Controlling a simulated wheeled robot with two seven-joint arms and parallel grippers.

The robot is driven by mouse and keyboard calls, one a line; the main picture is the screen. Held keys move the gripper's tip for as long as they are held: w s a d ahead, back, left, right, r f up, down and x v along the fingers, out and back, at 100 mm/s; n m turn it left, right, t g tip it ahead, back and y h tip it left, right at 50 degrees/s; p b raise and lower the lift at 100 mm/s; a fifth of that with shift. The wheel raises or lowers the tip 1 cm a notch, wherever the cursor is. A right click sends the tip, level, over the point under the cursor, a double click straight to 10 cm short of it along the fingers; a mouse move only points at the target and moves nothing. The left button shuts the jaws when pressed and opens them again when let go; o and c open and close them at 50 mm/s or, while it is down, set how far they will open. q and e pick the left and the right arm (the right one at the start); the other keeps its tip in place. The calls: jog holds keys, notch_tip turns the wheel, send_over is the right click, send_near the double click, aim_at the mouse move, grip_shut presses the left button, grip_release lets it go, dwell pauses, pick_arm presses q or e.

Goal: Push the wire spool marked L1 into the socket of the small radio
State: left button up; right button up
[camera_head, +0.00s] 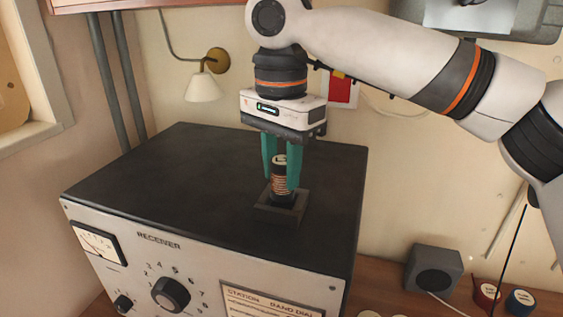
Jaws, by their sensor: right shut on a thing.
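My right gripper (282,177) points straight down over the receiver, its green fingers shut on a wire spool (281,187). The spool is upright, with black ends, copper-coloured winding and a pale label on top whose marking is too small to read. Its lower end is at the dark square socket (266,212) on top of the radio marked RECEIVER (200,170). I cannot tell how deep it sits in the socket. My left gripper is not in view.
A wall lamp (205,86) hangs behind the receiver. Most of the receiver's top is bare.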

jog(key=shift+f, duration=0.45)
dwell(0.7)
jog(key=shift+f+p, duration=0.5)
jog(key=shift+p, duration=0.1)
dwell(1.6)
jog(key=shift+f+p, duration=0.25)
jog(key=shift+p, duration=0.45)
dwell(1.5)
jog(key=o, duration=1.1)
jog(key=shift+c, duration=0.2)
jog(key=shift+r, duration=0.3)
notch_tip(320, 180, up, 11)
jog(key=shift+r+b, duration=0.2)
jog(key=shift+b, duration=0.1)
